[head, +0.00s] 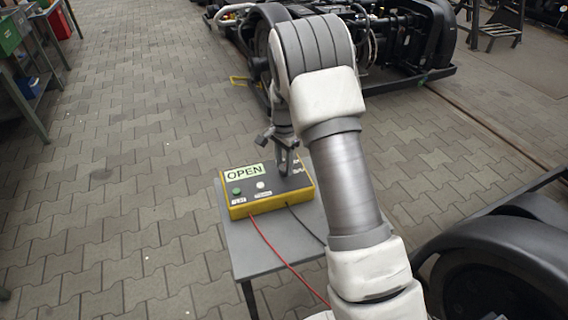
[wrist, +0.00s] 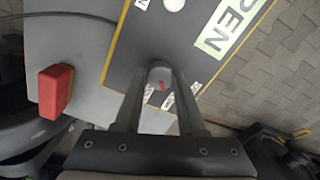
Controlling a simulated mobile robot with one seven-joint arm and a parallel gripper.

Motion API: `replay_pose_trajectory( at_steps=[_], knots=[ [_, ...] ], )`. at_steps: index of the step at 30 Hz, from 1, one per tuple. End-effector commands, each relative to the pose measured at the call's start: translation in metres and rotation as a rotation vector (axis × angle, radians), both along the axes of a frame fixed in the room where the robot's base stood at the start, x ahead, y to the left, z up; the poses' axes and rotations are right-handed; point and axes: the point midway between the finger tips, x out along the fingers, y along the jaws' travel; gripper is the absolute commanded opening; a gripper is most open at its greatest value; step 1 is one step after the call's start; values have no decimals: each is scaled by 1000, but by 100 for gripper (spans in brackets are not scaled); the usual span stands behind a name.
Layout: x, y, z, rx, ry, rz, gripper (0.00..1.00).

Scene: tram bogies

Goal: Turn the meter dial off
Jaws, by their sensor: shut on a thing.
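The meter (head: 240,211) is a yellow box with a dark grey top, lying on a small grey table. Its top bears a display reading "OPEN" (head: 244,172), a green button and a white button. In the wrist view the dial (wrist: 160,76) is a round grey knob with a short red mark, with small white labels beside it. My gripper (wrist: 160,78) points down over the meter and is shut on the dial, one finger on each side. In the head view my gripper (head: 288,168) hides the dial. The label words are too small to read.
A red block (wrist: 56,91) lies on the grey table (head: 252,262) near the meter. A red and a black cable (head: 272,247) run from the meter's front. Bogies stand behind and at right; a bench (head: 22,95) with bins is at far left. Paving at left is clear.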

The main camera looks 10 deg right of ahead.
Motion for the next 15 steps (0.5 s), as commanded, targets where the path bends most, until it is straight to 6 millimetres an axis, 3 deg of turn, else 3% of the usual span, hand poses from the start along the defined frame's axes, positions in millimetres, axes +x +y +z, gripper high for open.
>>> replay_pose_trajectory(
  at_steps=[8,15],
  knots=[
    [0,0,1,0,0,31,0],
    [0,0,2,0,0,160,0]
  ],
)
